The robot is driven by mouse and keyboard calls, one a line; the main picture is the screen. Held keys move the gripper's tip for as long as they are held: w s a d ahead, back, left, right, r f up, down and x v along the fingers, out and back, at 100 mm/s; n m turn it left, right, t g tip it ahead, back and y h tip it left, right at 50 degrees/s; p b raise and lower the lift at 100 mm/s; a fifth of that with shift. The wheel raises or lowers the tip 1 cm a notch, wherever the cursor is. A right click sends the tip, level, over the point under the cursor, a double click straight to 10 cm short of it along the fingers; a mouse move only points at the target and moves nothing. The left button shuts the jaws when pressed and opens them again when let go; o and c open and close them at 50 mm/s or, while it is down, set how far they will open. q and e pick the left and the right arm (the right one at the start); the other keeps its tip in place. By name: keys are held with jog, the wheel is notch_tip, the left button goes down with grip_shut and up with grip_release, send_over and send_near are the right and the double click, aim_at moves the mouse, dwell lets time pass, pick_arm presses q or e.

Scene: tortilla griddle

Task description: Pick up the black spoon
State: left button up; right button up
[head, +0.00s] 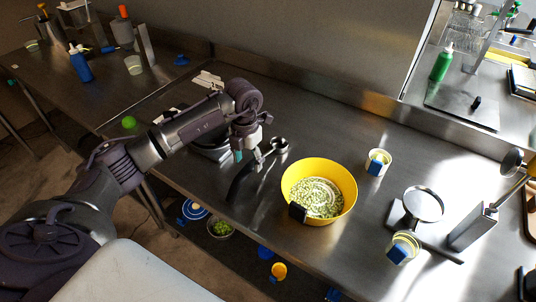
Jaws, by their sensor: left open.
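A dark spoon (279,146) lies on the steel table, its rounded, shiny bowl just right of my left gripper. A black curved shape runs down and left from below the gripper; I cannot tell whether it is the spoon's handle or a shadow. My left gripper (249,153) is open and points down over this spot, partly hiding it. I cannot tell whether its fingers touch anything. My right gripper is not in view.
A yellow bowl (297,180) of pale green contents stands right of the spoon. Small cups with blue items (377,162) and a round-plated press (424,204) are farther right. A dark pan-like object sits behind my left wrist. The table behind the yellow bowl is mostly clear.

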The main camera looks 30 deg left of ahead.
aim_at(250, 166)
pick_arm(q)
jog(key=f, duration=0.1)
jog(key=f+p, duration=0.1)
jog(key=f, duration=0.1)
jog(key=shift+w+d+f, duration=0.15)
jog(key=shift+w+f, duration=0.1)
jog(key=shift+f, duration=0.3)
grip_shut()
